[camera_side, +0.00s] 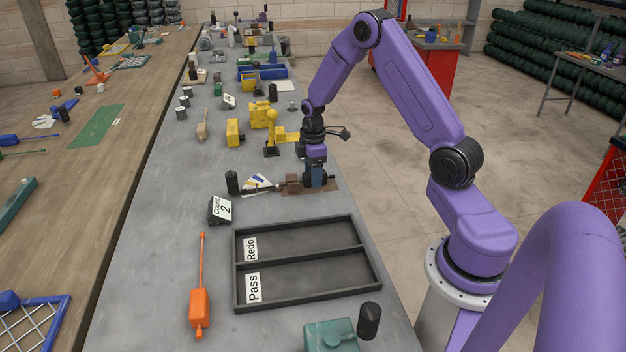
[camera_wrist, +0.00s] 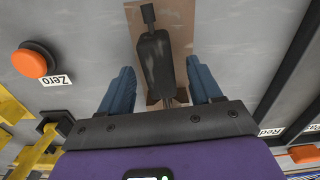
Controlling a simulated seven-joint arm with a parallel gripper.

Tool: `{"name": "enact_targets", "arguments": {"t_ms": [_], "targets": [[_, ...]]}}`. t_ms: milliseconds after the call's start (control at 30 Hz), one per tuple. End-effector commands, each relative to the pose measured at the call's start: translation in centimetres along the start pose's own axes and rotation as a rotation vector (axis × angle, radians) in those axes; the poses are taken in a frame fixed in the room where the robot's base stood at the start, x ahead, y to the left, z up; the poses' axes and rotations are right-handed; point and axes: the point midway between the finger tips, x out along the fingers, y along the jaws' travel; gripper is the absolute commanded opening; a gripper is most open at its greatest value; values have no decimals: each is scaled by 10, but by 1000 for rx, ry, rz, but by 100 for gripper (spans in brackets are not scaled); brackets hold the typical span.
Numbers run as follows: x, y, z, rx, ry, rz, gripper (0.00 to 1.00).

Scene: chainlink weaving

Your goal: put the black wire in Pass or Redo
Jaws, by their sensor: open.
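In the wrist view, a dark, worn piece (camera_wrist: 156,68) with a narrow neck and a black tip lies on a brown mat (camera_wrist: 182,18). It appears to be the black wire item, though I see no clear strand. My gripper (camera_wrist: 160,82) is open, with one blue finger on each side of it. A gap shows on both sides. In the side view my gripper (camera_side: 318,182) points down at the brown mat (camera_side: 322,190), hiding part of what lies there. The black tray (camera_side: 305,265) has two compartments labelled Redo (camera_side: 251,248) and Pass (camera_side: 254,288).
A Count 2 display (camera_side: 221,209) and a black cylinder (camera_side: 232,183) stand left of the mat. An orange-handled tool (camera_side: 200,305) lies left of the tray. A teal block (camera_side: 331,336) and a dark cylinder (camera_side: 369,320) stand in front. Both compartments look empty.

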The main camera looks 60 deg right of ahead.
Motion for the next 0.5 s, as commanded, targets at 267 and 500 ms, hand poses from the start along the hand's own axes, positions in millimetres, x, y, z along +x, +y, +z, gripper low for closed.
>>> {"name": "enact_targets", "arguments": {"t_ms": [267,500], "targets": [[0,0,0,0,0,0,0],[-1,0,0,-1,0,0,0]]}}
